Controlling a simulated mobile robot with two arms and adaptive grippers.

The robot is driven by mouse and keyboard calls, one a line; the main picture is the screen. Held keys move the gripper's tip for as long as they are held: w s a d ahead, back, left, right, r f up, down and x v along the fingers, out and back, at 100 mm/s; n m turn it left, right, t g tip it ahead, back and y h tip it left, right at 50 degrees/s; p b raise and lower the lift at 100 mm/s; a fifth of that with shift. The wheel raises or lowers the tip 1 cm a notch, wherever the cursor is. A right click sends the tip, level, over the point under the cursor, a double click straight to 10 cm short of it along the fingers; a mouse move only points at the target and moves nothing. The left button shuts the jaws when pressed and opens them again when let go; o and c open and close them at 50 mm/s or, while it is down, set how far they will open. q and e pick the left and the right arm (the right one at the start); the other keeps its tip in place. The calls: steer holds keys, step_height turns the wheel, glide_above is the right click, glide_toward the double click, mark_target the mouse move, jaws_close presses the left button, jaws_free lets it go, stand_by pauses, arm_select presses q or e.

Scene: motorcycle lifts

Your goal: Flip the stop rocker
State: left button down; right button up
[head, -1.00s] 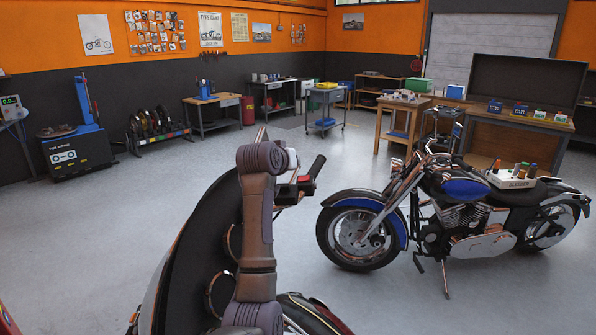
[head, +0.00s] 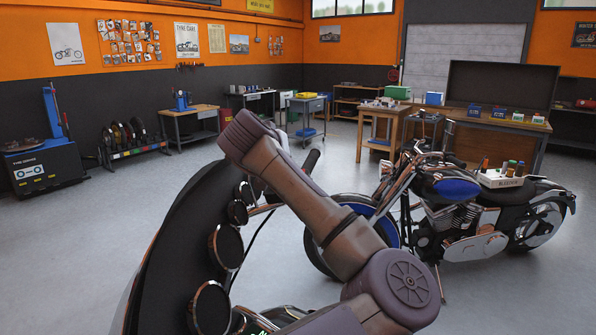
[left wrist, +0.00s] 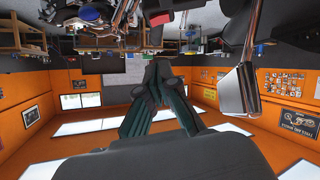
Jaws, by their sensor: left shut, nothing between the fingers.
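The near motorcycle's dark fairing (head: 185,235) with round gauges fills the lower middle of the head view. Its black handlebar grip (head: 312,160) sticks out behind one of my arms. The stop rocker is not visible now; my arm covers the part of the bar beside the grip. My left gripper (left wrist: 157,66) shows in the left wrist view, its dark fingers together and empty. That picture is upside down, and the fingers stand apart from any switch. A chrome-edged part (left wrist: 236,95) is close on the right there. My right gripper is not in view.
A blue motorcycle (head: 455,188) stands to the right, with a tray of bottles (head: 498,181) on its seat. Wooden workbenches (head: 380,112), a trolley (head: 307,105) and a tyre machine (head: 45,165) stand farther back. The floor at left is clear.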

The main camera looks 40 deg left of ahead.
arm_select(q)
steer(key=p+x, duration=0.4)
steer(key=x, duration=0.6)
steer(key=shift+a+r, duration=0.15)
steer(key=shift+a, duration=0.05)
steer(key=f, duration=0.1)
steer(key=w+f+p, duration=0.1)
steer(key=f, duration=0.1)
steer(key=shift+w+f, duration=0.1)
steer(key=shift+w, duration=0.1)
steer(key=shift+w+d+f+p, duration=0.1)
steer(key=shift+f+p, duration=0.2)
